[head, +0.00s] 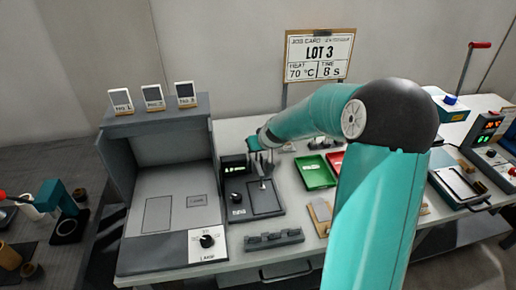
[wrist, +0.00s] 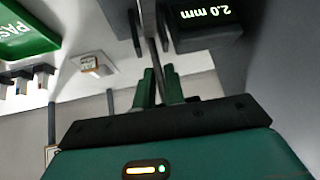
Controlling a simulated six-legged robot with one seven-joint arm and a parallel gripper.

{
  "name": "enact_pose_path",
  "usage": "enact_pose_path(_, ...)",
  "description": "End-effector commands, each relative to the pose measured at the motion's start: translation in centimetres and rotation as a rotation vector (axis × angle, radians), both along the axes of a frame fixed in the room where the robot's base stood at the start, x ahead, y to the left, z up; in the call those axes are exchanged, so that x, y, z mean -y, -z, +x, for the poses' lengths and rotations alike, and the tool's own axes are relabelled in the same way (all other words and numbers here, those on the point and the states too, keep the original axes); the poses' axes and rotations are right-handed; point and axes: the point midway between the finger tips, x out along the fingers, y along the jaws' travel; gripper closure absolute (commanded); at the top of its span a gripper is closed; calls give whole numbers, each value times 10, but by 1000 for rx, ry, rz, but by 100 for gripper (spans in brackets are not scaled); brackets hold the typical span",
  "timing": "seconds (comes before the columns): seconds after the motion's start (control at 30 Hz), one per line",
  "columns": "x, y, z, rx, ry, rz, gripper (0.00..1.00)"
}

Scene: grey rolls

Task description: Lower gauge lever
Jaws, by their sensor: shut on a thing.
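The thickness gauge (head: 264,205) is a dark grey block on the bench, with a knob on its left and a small display (head: 232,169) behind. In the wrist view the display (wrist: 207,13) appears upside down and reads 2.0 mm. The gauge's lever (wrist: 153,55) shows there as a slim grey rod. My gripper (head: 265,160) is over the back of the gauge. In the wrist view my gripper (wrist: 159,75) has its green fingers on either side of the rod and is shut on it. The head view hides most of the lever.
A green tray (head: 315,172) and a red tray (head: 336,160) lie right of the gauge. A large grey light booth (head: 165,225) stands close on its left. A dark slotted rack (head: 273,239) lies in front. The LOT 3 card (head: 319,55) stands behind.

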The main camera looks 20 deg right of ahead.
Motion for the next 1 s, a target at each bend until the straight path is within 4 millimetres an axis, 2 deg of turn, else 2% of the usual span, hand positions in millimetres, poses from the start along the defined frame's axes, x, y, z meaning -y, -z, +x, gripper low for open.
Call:
enact_pose_path(0.03, -10, 8, -3, -20, -13, 15, 100)
enact_pose_path(0.2, -10, 8, -3, -20, -14, 14, 100)
enact_pose_path(0.23, -11, 8, -3, -20, -14, 15, 85)
enact_pose_path(0.3, -10, 8, -3, -18, -13, 14, 71)
enact_pose_path(0.33, -10, 7, -3, -17, -13, 13, 69)
enact_pose_path(0.67, -8, 6, -3, -14, -11, 11, 69)
enact_pose_path(1.0, -6, -4, -22, -10, -7, 8, 69)
